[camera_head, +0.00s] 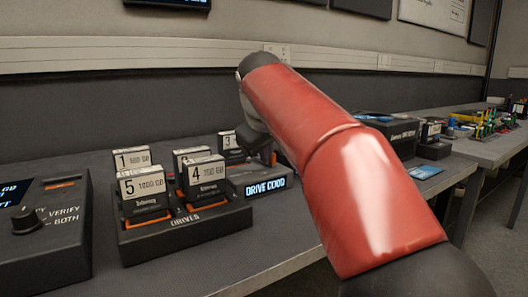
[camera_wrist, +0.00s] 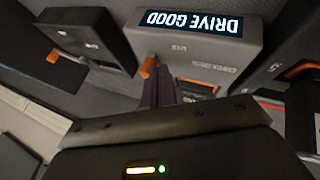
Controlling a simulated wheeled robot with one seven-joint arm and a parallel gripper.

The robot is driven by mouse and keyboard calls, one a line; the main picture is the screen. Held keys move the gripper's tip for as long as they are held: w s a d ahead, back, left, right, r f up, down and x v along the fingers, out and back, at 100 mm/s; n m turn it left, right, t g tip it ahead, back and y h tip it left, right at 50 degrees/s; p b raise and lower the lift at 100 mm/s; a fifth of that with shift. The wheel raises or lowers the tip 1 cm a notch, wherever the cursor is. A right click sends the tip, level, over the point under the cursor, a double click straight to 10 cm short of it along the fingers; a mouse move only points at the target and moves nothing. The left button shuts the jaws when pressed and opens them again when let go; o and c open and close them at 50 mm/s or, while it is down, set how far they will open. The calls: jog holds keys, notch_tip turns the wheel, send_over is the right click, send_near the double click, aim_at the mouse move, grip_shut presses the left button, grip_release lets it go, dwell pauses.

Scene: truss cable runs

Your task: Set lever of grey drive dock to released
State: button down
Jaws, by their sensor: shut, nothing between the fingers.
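The grey drive dock (camera_head: 248,186) stands at the back of the bench, right of the drives rack, with a lit "DRIVE GOOD" display. In the wrist view the dock (camera_wrist: 225,52) appears upside down. An orange lever (camera_wrist: 149,67) shows at its edge, right beside my fingertips; I cannot tell whether they touch. My gripper (camera_wrist: 160,80) is shut and empty. In the head view my red arm reaches over the dock and hides part of it and most of the gripper. Drive 3 (camera_head: 230,140) stands upright behind the display; its exact seat is unclear.
The black drives rack (camera_head: 180,239) holds several upright numbered drives close left of the dock. A knob box (camera_head: 40,240) stands at far left. A black box (camera_head: 392,130) lies beyond my arm. In the wrist view, another dark unit (camera_wrist: 85,40) has an orange lever.

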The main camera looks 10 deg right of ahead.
jog(key=d+n, duration=0.1)
jog(key=d+n+y+p, duration=0.1)
jog(key=d+n+p, duration=0.1)
jog(key=shift+w+r+y, duration=0.2)
jog(key=shift+w+y, duration=0.05)
jog(key=shift+y, duration=0.15)
jog(key=n, duration=0.1)
jog(key=w+d+n+y+p, duration=0.1)
jog(key=d+n+y+p, duration=0.1)
jog(key=n, duration=0.1)
jog(key=shift+w+d, duration=0.25)
jog(key=shift+w+d+f+n+y+p, duration=0.1)
jog(key=shift+w+d+n+y+p, duration=0.3)
jog(key=shift+n+y+p, duration=0.25)
jog(key=shift+w+d+p, duration=0.5)
jog(key=shift+w+d, duration=0.05)
jog(key=shift+w, duration=0.2)
jog(key=shift+w+d, duration=0.1)
